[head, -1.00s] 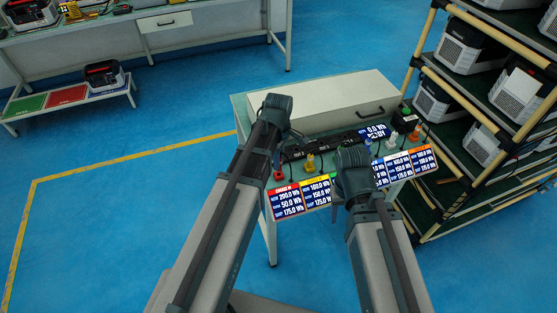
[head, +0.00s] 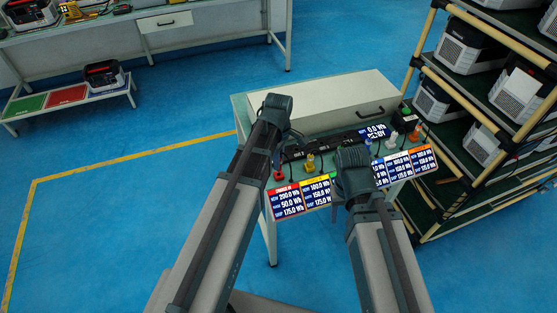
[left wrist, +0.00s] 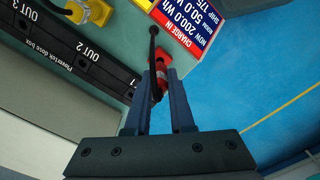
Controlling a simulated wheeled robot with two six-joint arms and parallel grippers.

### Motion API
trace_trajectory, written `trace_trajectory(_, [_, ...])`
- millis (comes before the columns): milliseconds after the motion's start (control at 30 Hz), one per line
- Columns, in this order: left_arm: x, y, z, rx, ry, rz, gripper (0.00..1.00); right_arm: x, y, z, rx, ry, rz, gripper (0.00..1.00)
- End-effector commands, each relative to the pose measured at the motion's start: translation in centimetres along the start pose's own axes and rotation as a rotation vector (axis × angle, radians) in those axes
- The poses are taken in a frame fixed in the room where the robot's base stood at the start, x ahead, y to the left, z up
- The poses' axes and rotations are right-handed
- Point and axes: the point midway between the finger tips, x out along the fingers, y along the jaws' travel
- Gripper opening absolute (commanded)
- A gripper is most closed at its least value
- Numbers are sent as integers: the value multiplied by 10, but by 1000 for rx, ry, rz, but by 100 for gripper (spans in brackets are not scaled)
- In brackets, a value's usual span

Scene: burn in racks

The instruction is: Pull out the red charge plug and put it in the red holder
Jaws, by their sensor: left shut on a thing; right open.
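My left gripper (head: 277,160) points down at the table's front left, just behind the red holder (head: 279,176). In the left wrist view its two fingers (left wrist: 161,78) are shut on the red charge plug (left wrist: 160,86), with a black cable running past it. The red holder (left wrist: 163,61) shows right at the fingertips. I cannot tell whether the plug sits in it or is only over it. My right gripper (head: 352,185) is above the table's front middle; its arm hides its fingers.
A black dose box (left wrist: 85,52) with numbered outlets lies beside the plug. A yellow holder (head: 310,167) stands to the right, then blue, white and orange ones. Display panels (head: 286,202) line the front edge. A large pale box (head: 330,100) fills the back; a battery rack (head: 440,150) stands right.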

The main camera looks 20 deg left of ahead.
Motion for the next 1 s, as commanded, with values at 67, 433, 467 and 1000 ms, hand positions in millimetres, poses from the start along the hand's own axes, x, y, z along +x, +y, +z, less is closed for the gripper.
trace_trajectory(67, [0,0,0,0,0,0,0,0,0,0,0,0,0,56])
trace_trajectory(433, [0,0,0,0,0,0,0,0,0,0,0,0,0,56])
trace_trajectory(467, [0,0,0,0,0,0,0,0,0,0,0,0,0,56])
trace_trajectory(1000, [8,0,0,0,0,0,0,8,-1,0,0,0,0,56])
